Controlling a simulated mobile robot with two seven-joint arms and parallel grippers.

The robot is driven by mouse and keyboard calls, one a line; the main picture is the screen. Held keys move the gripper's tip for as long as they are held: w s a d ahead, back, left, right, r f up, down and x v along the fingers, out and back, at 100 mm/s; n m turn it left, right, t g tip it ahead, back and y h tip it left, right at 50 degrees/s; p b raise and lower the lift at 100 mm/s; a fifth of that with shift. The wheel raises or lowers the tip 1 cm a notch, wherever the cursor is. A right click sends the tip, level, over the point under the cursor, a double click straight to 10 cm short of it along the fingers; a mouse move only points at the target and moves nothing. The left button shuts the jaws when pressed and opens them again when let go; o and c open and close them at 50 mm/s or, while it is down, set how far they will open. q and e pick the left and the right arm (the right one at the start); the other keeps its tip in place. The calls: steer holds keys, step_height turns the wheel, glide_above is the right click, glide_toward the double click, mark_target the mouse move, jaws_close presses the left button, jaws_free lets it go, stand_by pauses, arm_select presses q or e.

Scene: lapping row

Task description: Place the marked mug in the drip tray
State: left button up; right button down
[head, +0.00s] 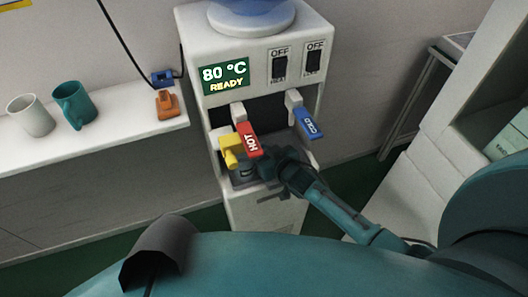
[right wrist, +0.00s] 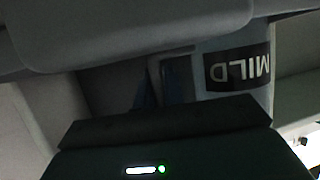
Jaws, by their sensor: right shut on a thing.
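The marked mug (right wrist: 280,68) shows in the right wrist view, pale with a dark band reading "MILD", upside down in that picture. My right gripper (head: 264,166) reaches in from the right and is shut on the mug. My left gripper is not in view.
The white dispenser (head: 262,215) reads 80 °C READY. A red HOT lever (head: 248,140), a yellow part (head: 229,150) and a blue COLD lever (head: 308,123) crowd the bay. A white mug (head: 30,117) and a teal mug (head: 73,104) stand on the left shelf (head: 100,140).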

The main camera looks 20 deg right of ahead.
steer(key=shift+f, duration=0.15)
steer(key=c, duration=1.5)
jaws_free()
